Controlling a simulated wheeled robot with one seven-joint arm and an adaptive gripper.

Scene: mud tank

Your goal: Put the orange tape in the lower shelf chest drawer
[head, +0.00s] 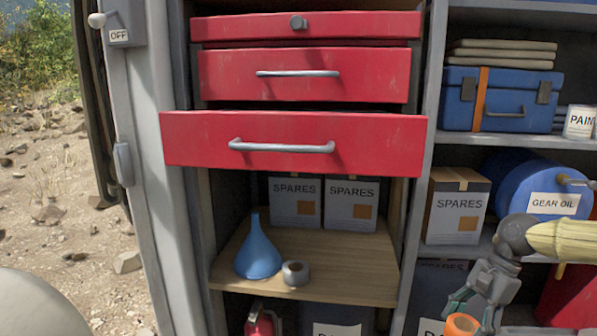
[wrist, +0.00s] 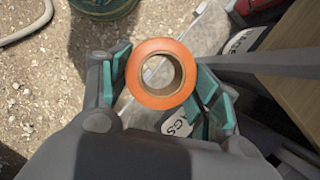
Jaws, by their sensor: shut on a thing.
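The orange tape (head: 462,324) is a ring-shaped roll, partly cut off at the bottom right of the head view. In the wrist view the orange tape (wrist: 152,98) sits between the green-padded fingers of my gripper (wrist: 160,82), which is shut on it. In the head view my gripper (head: 474,312) is right of and below the red drawer chest. The chest's lowest drawer (head: 295,133) has a grey bar handle and stands out farther than the drawer above it (head: 305,88). The inside of the lowest drawer is hidden behind its front.
Under the drawers, a wooden shelf (head: 340,262) holds a blue funnel (head: 258,250), a grey tape roll (head: 295,273) and SPARES boxes (head: 352,208). On the right shelves are a blue case (head: 500,100), another SPARES box (head: 457,210) and a GEAR OIL drum (head: 545,190). A grey post separates the bays.

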